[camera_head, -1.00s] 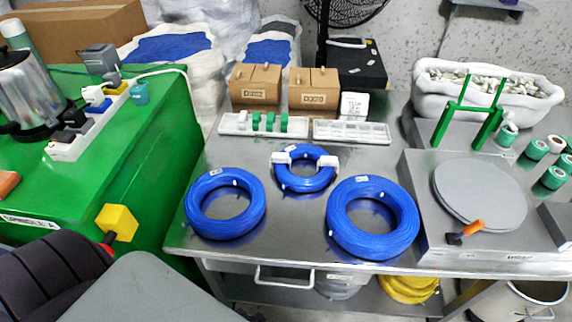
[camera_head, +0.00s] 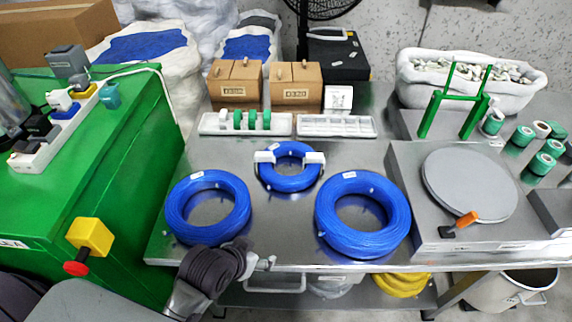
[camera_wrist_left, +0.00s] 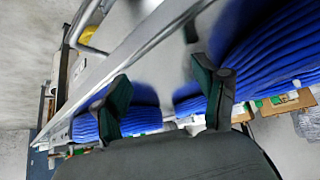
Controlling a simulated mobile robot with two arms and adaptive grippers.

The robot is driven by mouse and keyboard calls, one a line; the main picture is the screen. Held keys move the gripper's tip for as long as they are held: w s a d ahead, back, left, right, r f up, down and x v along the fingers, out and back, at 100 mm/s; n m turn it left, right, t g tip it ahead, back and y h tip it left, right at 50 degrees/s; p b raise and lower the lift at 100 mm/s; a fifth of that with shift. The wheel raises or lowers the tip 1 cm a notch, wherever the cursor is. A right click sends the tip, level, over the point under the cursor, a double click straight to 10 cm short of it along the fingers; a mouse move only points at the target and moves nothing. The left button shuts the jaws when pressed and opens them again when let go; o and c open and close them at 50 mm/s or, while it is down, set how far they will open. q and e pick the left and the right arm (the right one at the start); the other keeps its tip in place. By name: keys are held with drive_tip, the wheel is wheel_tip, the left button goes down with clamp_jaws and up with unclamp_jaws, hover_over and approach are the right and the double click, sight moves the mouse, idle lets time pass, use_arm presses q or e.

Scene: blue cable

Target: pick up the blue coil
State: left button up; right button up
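Three blue coils lie on the metal table. The left coil (camera_head: 208,208) is medium-sized, the small middle coil (camera_head: 289,166) has white pieces on both sides, and the large right coil (camera_head: 362,214) is the biggest. My left gripper (camera_head: 266,263) is at the table's front edge, just in front of the left coil and apart from the coils. In the left wrist view its two dark fingers (camera_wrist_left: 160,88) are spread with nothing between them. Blue coil windings (camera_wrist_left: 268,50) show close behind them. My right gripper is not in view.
A round grey disc (camera_head: 469,185) with an orange-handled tool (camera_head: 460,222) is on the right. White trays (camera_head: 245,123) and cardboard boxes (camera_head: 235,82) stand behind the coils. A green cabinet (camera_head: 110,150) with a yellow-and-red switch (camera_head: 90,238) is on the left.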

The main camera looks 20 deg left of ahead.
use_arm(q)
drive_tip(key=w+r+t, duration=0.2)
drive_tip(key=w, duration=0.3)
drive_tip(key=w+d+r+t+h, duration=0.1)
drive_tip(key=w+r+t, duration=0.1)
drive_tip(key=w, duration=0.3)
drive_tip(key=w+d+r+t, duration=0.1)
drive_tip(key=w+r, duration=0.1)
drive_tip(key=w, duration=0.3)
drive_tip(key=shift+d+r+t+h, duration=0.1)
drive_tip(key=shift+r+t+h, duration=0.2)
drive_tip(key=shift+t, duration=0.1)
approach(308, 172)
drive_tip(key=b+x, duration=0.1)
drive_tip(key=x, duration=0.2)
drive_tip(key=shift+w+f, duration=0.15)
drive_tip(key=shift+w, duration=0.25)
drive_tip(key=shift+x, duration=2.7)
drive_tip(key=shift+s, duration=0.1)
clamp_jaws()
